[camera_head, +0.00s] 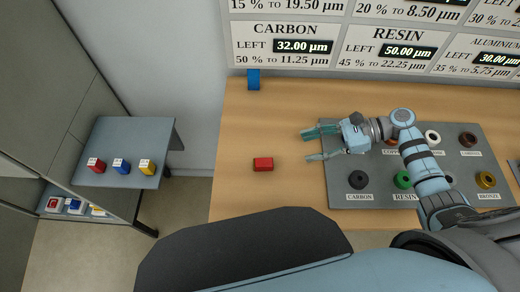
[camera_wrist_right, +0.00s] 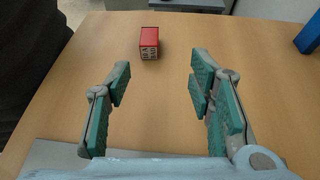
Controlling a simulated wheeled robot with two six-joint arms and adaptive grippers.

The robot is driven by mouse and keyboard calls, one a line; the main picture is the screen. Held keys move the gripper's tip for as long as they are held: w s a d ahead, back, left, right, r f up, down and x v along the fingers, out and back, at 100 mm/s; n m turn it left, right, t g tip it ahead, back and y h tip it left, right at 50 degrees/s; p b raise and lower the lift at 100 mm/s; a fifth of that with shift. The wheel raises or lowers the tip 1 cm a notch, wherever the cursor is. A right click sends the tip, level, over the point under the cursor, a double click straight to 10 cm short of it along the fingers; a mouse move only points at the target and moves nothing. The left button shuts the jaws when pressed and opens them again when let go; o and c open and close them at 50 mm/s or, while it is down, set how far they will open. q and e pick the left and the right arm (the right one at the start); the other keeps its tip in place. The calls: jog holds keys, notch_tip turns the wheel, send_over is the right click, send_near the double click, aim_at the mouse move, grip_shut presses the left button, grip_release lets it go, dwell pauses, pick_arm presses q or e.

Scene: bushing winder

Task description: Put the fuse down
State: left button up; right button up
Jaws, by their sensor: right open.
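The fuse, a small red block (camera_head: 263,164), lies on the wooden table left of my right gripper (camera_head: 308,147). In the right wrist view the fuse (camera_wrist_right: 149,42) sits beyond the fingertips, with a marked pale face toward the camera. My right gripper (camera_wrist_right: 160,78) is open and empty, its teal-padded fingers spread apart. A gap of bare table separates it from the fuse. My left gripper is in neither view.
A grey board (camera_head: 343,193) with labelled bushings lies under my right arm. A blue block (camera_head: 253,80) stands at the table's back edge. A grey side shelf (camera_head: 110,145) at left bears red, blue and yellow blocks. The wooden table (camera_head: 235,195) is clear around the fuse.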

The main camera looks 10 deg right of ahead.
send_near(267, 163)
jog(key=x, duration=0.3)
jog(key=shift+r, duration=0.3)
jog(key=x, duration=0.5)
jog(key=shift+w+a+f, duration=0.15)
jog(key=shift+w+f, duration=0.2)
jog(key=shift+f, duration=0.05)
jog(key=shift+a+f, duration=0.1)
jog(key=shift+a, duration=0.15)
jog(key=shift+s, duration=0.2)
jog(key=shift+c, duration=1.4)
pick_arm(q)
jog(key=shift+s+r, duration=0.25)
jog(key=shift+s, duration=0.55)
pick_arm(e)
grip_shut()
